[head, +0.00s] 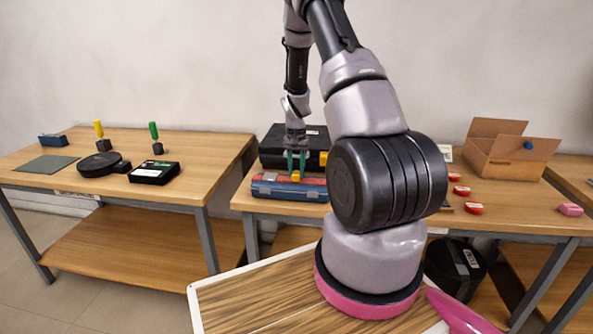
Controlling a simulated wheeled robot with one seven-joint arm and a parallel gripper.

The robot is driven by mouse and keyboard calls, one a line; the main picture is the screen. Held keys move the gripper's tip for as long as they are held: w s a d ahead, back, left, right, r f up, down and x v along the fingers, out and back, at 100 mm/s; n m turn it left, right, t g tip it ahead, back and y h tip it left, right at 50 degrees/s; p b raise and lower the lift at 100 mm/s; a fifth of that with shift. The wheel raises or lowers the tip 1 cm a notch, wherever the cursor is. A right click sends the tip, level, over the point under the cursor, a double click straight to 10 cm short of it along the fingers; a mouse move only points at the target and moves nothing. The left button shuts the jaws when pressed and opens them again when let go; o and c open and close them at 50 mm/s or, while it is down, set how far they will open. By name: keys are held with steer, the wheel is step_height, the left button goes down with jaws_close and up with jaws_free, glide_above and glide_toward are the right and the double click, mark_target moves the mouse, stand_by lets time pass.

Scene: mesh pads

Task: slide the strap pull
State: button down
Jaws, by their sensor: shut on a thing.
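A small yellow piece (296,177), which looks like the strap pull, sits on top of a blue and red case (266,188) near the front edge of the right-hand table. My gripper (296,168) points straight down over the case, with its two teal fingers on either side of the yellow piece. The fingers are shut on it. The strap itself is too small to make out, and my arm hides the area just right of the case.
A black case (277,146) stands right behind. Red and white pieces (473,208), a pink block (570,210) and an open cardboard box (505,158) are to the right. The left table (190,150) holds tools and a black box (154,173).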

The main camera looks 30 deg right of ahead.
steer(key=w+a, duration=0.2)
steer(key=a, duration=0.1)
steer(key=c, duration=0.5)
jaws_free()
step_height(320, 180, up, 11)
steer(key=shift+f, duration=0.1)
stand_by(0.4)
